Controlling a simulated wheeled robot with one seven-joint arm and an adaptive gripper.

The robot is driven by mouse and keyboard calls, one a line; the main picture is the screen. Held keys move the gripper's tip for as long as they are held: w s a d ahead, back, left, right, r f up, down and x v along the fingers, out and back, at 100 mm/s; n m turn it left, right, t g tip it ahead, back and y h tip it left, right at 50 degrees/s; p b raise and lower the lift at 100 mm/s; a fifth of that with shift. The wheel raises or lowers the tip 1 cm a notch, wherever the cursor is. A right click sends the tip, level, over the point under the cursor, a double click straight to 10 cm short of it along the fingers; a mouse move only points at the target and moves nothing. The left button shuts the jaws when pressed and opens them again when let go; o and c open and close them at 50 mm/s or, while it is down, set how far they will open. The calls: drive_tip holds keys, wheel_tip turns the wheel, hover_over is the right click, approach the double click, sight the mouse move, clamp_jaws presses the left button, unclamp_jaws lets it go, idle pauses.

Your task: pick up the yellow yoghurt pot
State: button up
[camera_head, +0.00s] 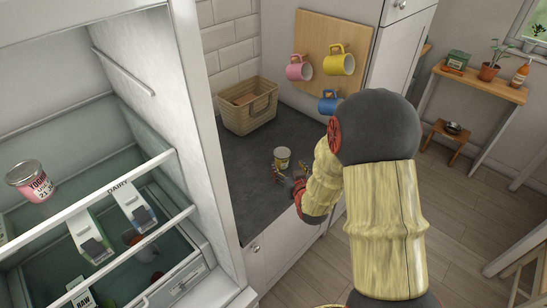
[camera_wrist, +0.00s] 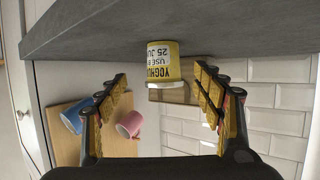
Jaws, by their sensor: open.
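The yellow yoghurt pot (camera_head: 283,157) stands upright on the slate worktop (camera_head: 240,165), with a pale lid and a printed label. In the wrist view the pot (camera_wrist: 162,52) appears upside down, its lettering inverted, just beyond and between the fingertips. My gripper (camera_head: 284,177) is low over the worktop on the near side of the pot, its fingers spread. In the wrist view my gripper (camera_wrist: 161,76) is open and empty. Whether either finger touches the pot cannot be told.
A wicker basket (camera_head: 249,108) stands behind the pot. Pink (camera_head: 299,68), yellow (camera_head: 340,61) and blue (camera_head: 328,102) mugs hang on a wooden board (camera_head: 322,40). An open fridge (camera_head: 205,150) stands close on the left. The worktop around the pot is clear.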

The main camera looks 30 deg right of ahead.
sight(282, 157)
drive_tip(key=shift+w+a+r+b+x, duration=0.15)
drive_tip(key=shift+b+x, duration=0.1)
drive_tip(key=shift+x, duration=1.05)
drive_tip(key=shift+a+r+b+x, duration=0.15)
drive_tip(key=shift+b+x, duration=0.15)
drive_tip(key=shift+x, duration=1)
drive_tip(key=shift+w+r+b+x, duration=0.15)
drive_tip(key=shift+b+x, duration=0.1)
drive_tip(key=shift+x, duration=1)
drive_tip(key=shift+c, duration=1.3)
drive_tip(key=shift+s, duration=0.1)
drive_tip(key=c, duration=1.1)
drive_tip(key=shift+c, duration=0.3)
